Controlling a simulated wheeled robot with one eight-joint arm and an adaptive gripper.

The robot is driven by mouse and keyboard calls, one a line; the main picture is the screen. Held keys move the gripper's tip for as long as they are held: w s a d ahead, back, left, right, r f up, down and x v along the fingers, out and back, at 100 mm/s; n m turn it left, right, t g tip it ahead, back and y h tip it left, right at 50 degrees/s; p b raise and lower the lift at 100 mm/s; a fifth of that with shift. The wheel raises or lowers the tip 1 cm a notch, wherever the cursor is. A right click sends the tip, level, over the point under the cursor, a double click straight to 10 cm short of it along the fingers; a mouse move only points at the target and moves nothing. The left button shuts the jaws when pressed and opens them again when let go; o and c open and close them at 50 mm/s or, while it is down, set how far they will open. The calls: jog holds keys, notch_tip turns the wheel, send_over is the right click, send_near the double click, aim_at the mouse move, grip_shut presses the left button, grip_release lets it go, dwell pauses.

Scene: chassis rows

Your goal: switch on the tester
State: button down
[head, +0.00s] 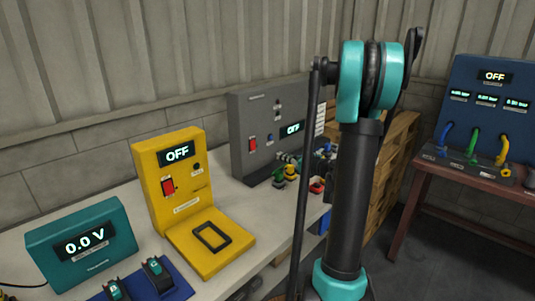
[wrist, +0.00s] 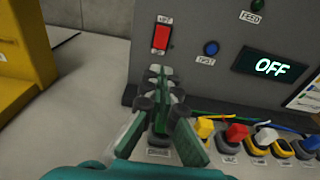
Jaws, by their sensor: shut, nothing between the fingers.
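A grey panel unit (head: 262,135) stands at the back of the bench, its display (wrist: 268,68) reading OFF. A red rocker switch (wrist: 161,37) sits on its face, with a blue button (wrist: 211,48) marked TEST to its right. My gripper (wrist: 160,74) is shut and empty, its tips in front of the panel just below the red switch in the wrist view. I cannot tell whether they touch the panel. A yellow unit (head: 149,177) with its own red switch (head: 168,187) also reads OFF in the head view.
Coloured connectors (wrist: 237,133) and wires stand along the panel's foot, close to my gripper. A blue unit (head: 492,90) stands on a separate table at right.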

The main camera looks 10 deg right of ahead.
aim_at(254, 149)
jog(key=x, duration=1.3)
jog(key=shift+w+a, duration=0.2)
jog(key=shift+w, duration=0.1)
